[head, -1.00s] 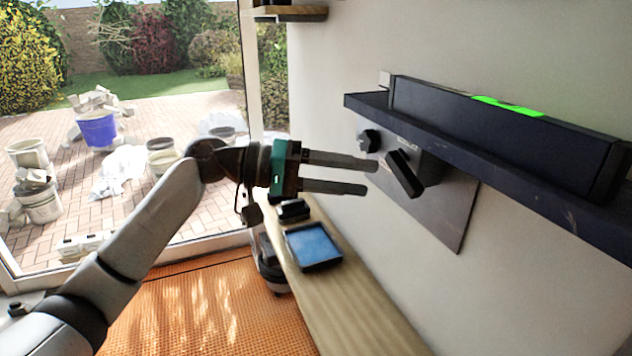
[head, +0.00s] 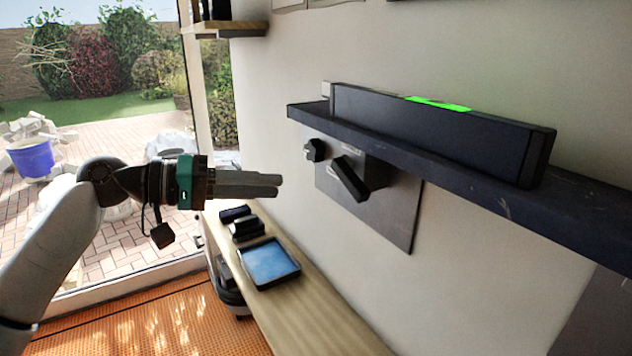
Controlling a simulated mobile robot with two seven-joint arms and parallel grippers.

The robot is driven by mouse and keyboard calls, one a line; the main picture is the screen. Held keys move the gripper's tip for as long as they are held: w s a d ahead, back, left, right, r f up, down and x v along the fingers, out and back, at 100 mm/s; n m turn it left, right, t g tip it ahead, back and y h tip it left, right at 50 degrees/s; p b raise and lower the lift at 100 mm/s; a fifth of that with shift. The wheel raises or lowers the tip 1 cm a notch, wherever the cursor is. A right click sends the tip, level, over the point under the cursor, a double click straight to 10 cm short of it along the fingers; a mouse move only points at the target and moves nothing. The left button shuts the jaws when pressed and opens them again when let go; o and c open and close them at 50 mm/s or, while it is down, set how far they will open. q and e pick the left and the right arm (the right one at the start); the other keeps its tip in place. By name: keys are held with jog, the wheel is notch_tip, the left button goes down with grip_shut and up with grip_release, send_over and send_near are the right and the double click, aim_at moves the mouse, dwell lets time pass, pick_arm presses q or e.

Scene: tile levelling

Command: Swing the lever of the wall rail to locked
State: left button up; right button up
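The wall rail (head: 470,181) is a dark ledge running along the wall at right. Under its left part a grey plate (head: 397,217) is fixed to the wall. The lever (head: 350,179) is a black bar in front of the plate, slanting from upper left to lower right. A small black knob (head: 314,150) is left of it. Any lettering is too small to read. My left gripper (head: 279,185) is left of the lever, apart from it, with its fingers together, empty and pointing right. My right gripper is not in view.
A long black box (head: 440,134) with a bright green strip on top rests on the rail. Below, a wooden bench (head: 315,310) along the wall holds a blue-topped tray (head: 269,263) and dark items. A small shelf (head: 228,29) is at upper left. Space between gripper and lever looks clear.

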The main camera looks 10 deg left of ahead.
pick_arm(q)
jog(key=w+a+t+y, duration=0.1)
jog(key=w+a+f+t+y, duration=0.1)
jog(key=w+t+y, duration=0.1)
jog(key=w+a+f+t+y, duration=0.1)
jog(key=w+t, duration=0.1)
jog(key=shift+a+y, duration=0.25)
jog(key=shift+y, duration=0.05)
grip_shut()
jog(key=s+d+r+m+h, duration=0.4)
jog(key=s+d+m+h, duration=0.55)
jog(key=m, duration=0.75)
notch_tip(320, 180, up, 3)
jog(key=p, duration=0.4)
send_over(349, 185)
jog(key=s+d, duration=0.1)
jog(key=s, duration=0.2)
jog(key=f, duration=0.1)
jog(key=f+y, duration=0.1)
jog(key=shift+w+a+f+g, duration=0.15)
jog(key=shift+w+f+g, duration=0.15)
jog(key=shift+w, duration=0.1)
jog(key=shift+w+a+f, duration=0.15)
jog(key=shift+a+f, duration=0.1)
jog(key=shift+f, duration=0.45)
